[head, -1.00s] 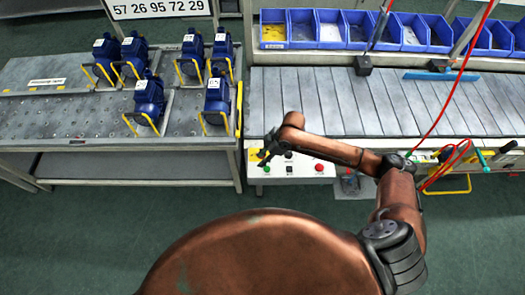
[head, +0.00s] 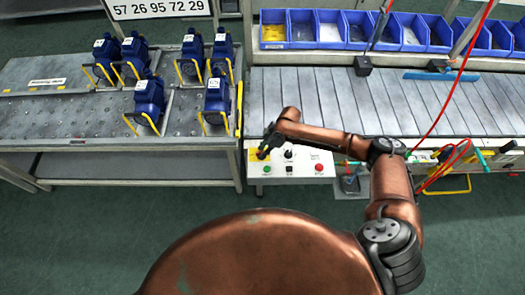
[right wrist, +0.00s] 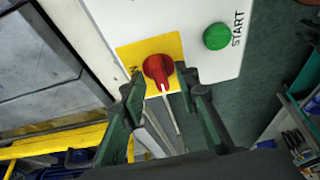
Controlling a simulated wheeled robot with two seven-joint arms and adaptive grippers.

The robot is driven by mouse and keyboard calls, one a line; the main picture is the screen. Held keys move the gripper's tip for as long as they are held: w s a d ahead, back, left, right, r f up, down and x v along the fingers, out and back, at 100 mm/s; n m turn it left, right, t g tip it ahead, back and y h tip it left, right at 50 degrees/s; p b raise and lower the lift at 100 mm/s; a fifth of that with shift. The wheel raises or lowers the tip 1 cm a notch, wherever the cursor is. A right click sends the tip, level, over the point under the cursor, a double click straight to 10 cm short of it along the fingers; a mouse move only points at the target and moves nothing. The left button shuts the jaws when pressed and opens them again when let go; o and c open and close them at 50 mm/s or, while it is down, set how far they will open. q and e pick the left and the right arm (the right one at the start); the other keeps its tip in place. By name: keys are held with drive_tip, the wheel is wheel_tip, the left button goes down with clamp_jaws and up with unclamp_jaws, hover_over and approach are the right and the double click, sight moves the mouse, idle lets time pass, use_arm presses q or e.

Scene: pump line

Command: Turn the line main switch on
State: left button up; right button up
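The main switch is a red rotary knob (right wrist: 158,68) on a yellow plate (right wrist: 172,47), seen in the right wrist view. A white mark on the knob points down in that view, towards my gripper. The label left of it is partly hidden by a finger. My right gripper (right wrist: 163,92) is open, with a fingertip on each side just short of the knob; contact cannot be told. In the head view my right gripper (head: 265,151) is over the yellow corner of the white control panel (head: 303,170), largely hiding the knob. My left gripper is not in view.
The panel also has a green START button (right wrist: 216,36), a black selector (head: 288,153) and a red button (head: 318,167). A slatted conveyor (head: 320,100) lies behind it. A metal table (head: 60,120) with several blue pumps stands left. A red hose (head: 445,105) hangs right.

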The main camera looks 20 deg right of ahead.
drive_tip(key=shift+c, duration=0.4)
clamp_jaws()
